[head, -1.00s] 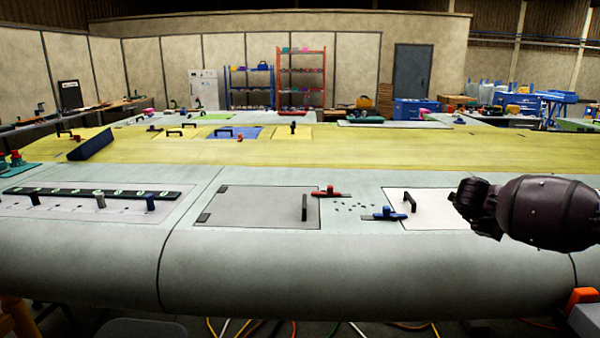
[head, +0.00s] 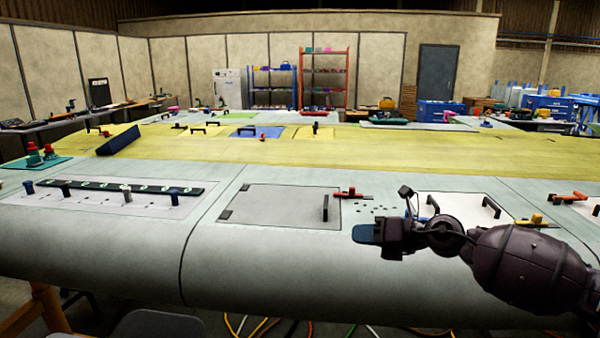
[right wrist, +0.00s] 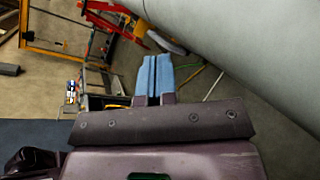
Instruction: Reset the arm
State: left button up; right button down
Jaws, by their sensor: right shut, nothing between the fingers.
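My right gripper (head: 366,233) reaches in from the right in the head view, in front of the wing's rounded front edge. Its blue fingers point left. In the right wrist view its two blue fingers (right wrist: 154,76) lie side by side, shut, with nothing between them. Beyond them that view shows the floor and the grey wing edge (right wrist: 235,50). My left gripper is not in the head view.
On the wing are a grey panel (head: 280,207) with a black handle, a red tool (head: 352,193) and a white panel (head: 465,208) partly behind my right arm. A black strip (head: 100,188) lies at left. Cables (head: 260,326) run on the floor below.

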jog(key=s+d+f+n+t+h, duration=0.1)
jog(key=s+d+f+n+h, duration=0.3)
jog(key=s+f+n, duration=0.7)
jog(key=s+d+f+n+t+h, duration=0.2)
jog(key=s+d+f+n+h, duration=0.2)
jog(key=s+f+n, duration=0.7)
jog(key=s+d+f+n+t+h, duration=0.1)
jog(key=s+d+f+n+h, duration=0.4)
jog(key=s+f+n, duration=0.6)
jog(key=shift+s+d+f+n, duration=0.3)
jog(key=shift+s+d, duration=0.05)
jog(key=shift+d, duration=0.35)
